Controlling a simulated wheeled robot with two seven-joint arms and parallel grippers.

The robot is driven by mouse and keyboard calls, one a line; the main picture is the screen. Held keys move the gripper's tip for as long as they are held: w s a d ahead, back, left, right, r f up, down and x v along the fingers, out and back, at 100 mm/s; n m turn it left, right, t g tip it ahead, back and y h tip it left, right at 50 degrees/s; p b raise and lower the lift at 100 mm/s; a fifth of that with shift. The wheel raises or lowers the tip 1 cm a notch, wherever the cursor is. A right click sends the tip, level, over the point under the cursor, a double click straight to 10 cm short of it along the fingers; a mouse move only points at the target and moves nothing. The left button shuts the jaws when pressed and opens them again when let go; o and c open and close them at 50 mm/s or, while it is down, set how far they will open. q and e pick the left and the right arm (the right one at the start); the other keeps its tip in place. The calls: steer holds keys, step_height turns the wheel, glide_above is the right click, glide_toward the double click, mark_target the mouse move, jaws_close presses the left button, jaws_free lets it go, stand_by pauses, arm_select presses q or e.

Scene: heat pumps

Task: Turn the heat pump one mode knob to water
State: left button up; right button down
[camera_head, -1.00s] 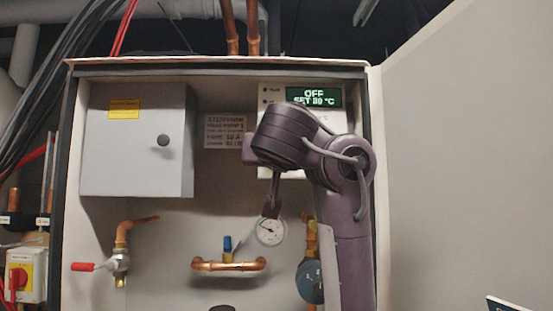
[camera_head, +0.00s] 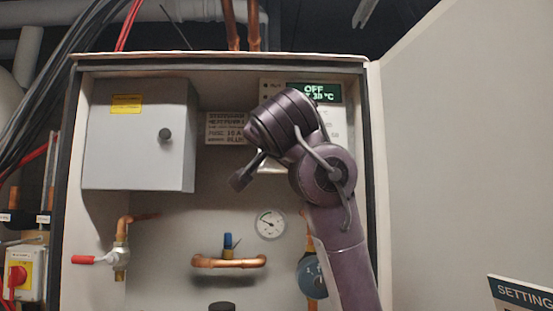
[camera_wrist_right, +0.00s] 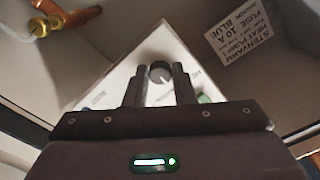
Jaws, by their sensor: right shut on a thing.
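The heat pump one control panel (camera_head: 338,147) is a white panel at the upper right of the cabinet, with a green-lit display (camera_head: 313,93) reading OFF and a partly covered temperature line. My right arm covers most of the panel in the head view. In the right wrist view, the dark round mode knob (camera_wrist_right: 160,72) with a pale pointer mark sits on the white panel (camera_wrist_right: 122,87). My right gripper (camera_wrist_right: 161,76) is shut on it, one finger on each side. The knob's labels are too small to read. My left gripper is not in view.
A grey box (camera_head: 140,140) hangs at the cabinet's left. Below are a red-handled valve (camera_head: 95,259), a copper pipe (camera_head: 228,262), a gauge (camera_head: 271,223) and a blue round fitting (camera_head: 312,277). The open cabinet door (camera_head: 460,150) stands at the right.

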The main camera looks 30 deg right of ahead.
steer(key=m+b, duration=0.2)
steer(key=m, duration=0.3)
steer(key=shift+m, duration=0.3)
stand_by(0.4)
steer(key=c, duration=1.2)
jaws_free()
steer(key=b+v, duration=0.3)
steer(key=v, duration=0.5)
steer(key=shift+b, duration=0.3)
